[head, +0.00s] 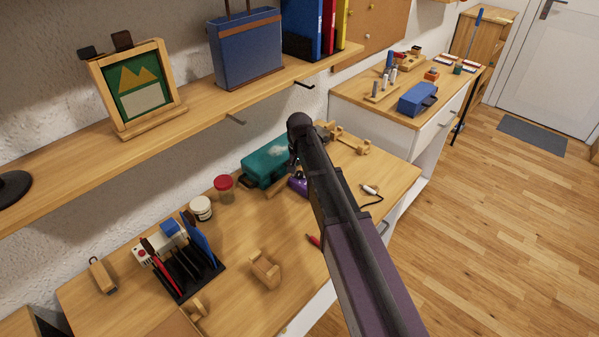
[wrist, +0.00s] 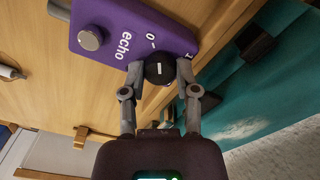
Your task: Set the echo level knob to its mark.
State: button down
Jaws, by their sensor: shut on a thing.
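The purple echo box (wrist: 140,25) fills the top of the wrist view, with "echo" and "0" printed on it and a "1" near its right edge. My gripper (wrist: 160,73) is shut on the knob, one grey finger on each side. A target mark cannot be made out clearly; a small dash shows beside the "0".
A silver round knob (wrist: 91,37) sits on the same box. A teal case (head: 265,160) lies close beside the box.

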jog(key=shift+n, duration=1.3)
jog(key=shift+c, duration=1.7)
grip_release()
jog(key=shift+m, duration=0.4)
